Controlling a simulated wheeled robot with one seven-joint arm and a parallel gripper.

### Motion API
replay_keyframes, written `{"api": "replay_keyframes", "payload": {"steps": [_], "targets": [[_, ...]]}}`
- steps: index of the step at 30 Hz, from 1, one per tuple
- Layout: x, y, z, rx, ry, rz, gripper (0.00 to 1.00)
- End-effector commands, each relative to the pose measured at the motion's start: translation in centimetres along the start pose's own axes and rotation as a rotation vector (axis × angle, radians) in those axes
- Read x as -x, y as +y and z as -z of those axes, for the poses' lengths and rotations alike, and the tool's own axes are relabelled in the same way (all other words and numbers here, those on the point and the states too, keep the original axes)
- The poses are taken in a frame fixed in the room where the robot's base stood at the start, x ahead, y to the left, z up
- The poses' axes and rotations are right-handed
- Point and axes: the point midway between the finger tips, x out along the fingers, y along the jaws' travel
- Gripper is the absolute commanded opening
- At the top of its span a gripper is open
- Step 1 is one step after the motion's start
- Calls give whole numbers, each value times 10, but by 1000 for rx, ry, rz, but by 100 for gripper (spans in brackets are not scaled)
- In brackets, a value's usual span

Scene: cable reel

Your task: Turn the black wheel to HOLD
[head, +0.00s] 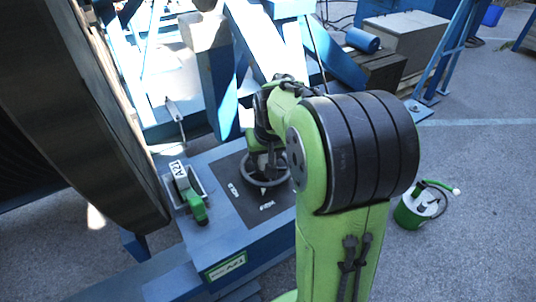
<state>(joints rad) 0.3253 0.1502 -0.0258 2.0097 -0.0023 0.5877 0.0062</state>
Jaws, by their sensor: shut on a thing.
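The black wheel (266,185) is a dark ring lying on a dark panel (258,212) on top of a blue box. White lettering stands on the panel to the left of and below the wheel; it is too small and turned to read surely. My gripper (264,168) reaches down onto the wheel and is shut on it. The fingertips are small in the view, and my green arm hides the wheel's right side and part of the panel. I cannot tell which marking the wheel points to.
A lever with a green handle (196,208) and a tag stands left of the panel, close to the wheel. A large reel (85,110) fills the left side. Blue frame beams (240,40) rise behind. A green and white bucket (416,208) stands on open ground at right.

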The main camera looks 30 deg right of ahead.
Motion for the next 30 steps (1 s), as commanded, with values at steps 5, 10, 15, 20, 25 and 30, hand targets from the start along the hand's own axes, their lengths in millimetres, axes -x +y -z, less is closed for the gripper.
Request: {"api": "replay_keyframes", "payload": {"steps": [5, 10, 15, 20, 25, 30], "targets": [[0, -1, 0, -149, 1, -62, 0], [0, 0, 0, -300, 1, -124, 0], [0, 1, 0, -448, 0, -186, 0], [1, 1, 0, -579, -1, -240, 0], [1, 2, -1, -695, -1, -288, 0], [1, 3, -1, -783, -2, -325, 0]]}}
